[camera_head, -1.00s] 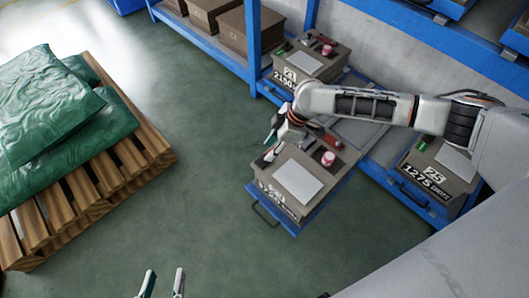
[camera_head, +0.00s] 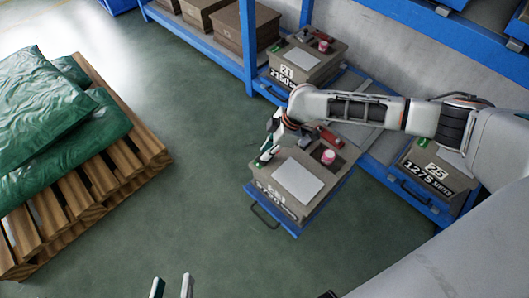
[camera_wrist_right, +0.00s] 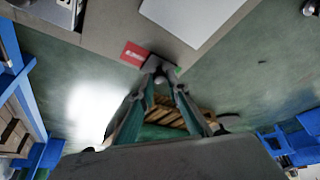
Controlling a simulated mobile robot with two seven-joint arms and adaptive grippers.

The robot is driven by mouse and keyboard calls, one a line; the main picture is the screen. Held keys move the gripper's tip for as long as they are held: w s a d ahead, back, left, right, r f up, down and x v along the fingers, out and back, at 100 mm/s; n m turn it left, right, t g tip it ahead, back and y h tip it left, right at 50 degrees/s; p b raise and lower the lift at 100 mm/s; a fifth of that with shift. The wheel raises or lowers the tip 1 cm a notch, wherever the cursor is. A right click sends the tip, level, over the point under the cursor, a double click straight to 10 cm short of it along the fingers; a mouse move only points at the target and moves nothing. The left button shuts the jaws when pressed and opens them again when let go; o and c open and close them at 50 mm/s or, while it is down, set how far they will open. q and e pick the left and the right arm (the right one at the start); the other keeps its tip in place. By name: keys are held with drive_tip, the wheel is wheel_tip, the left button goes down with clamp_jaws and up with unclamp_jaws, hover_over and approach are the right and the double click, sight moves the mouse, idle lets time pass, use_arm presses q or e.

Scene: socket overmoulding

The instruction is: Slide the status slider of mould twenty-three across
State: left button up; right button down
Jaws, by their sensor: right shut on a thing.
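Mould twenty-three (camera_head: 318,205) is a grey-brown block on a pulled-out blue drawer, with a white sheet on top; its number is hard to read here. My right gripper (camera_head: 268,150) is at its upper left corner, beside a green patch (camera_head: 264,160). In the right wrist view the gripper (camera_wrist_right: 158,72) is shut on the small grey status slider (camera_wrist_right: 155,64) at the mould's edge. A red field (camera_wrist_right: 133,54) shows left of the slider and a sliver of green at its right. My left gripper (camera_head: 171,286) is open and empty at the bottom, over the floor.
Mould 21 (camera_head: 318,75) and mould 25 (camera_head: 440,175) stand on the blue rack behind and to the right. A red-and-white round part (camera_head: 328,156) sits on mould twenty-three. A pallet (camera_head: 110,185) with green sacks is at left. Floor between is clear.

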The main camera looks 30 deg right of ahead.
drive_tip(key=d, duration=0.2)
drive_tip(key=w+d, duration=0.1)
drive_tip(key=d, duration=0.1)
drive_tip(key=shift+w, duration=0.2)
drive_tip(key=c, duration=1.9)
unclamp_jaws()
drive_tip(key=shift+f, duration=0.1)
drive_tip(key=shift+r, duration=0.2)
drive_tip(key=v, duration=1.1)
drive_tip(key=shift+d+r, duration=0.1)
drive_tip(key=shift+r, duration=0.25)
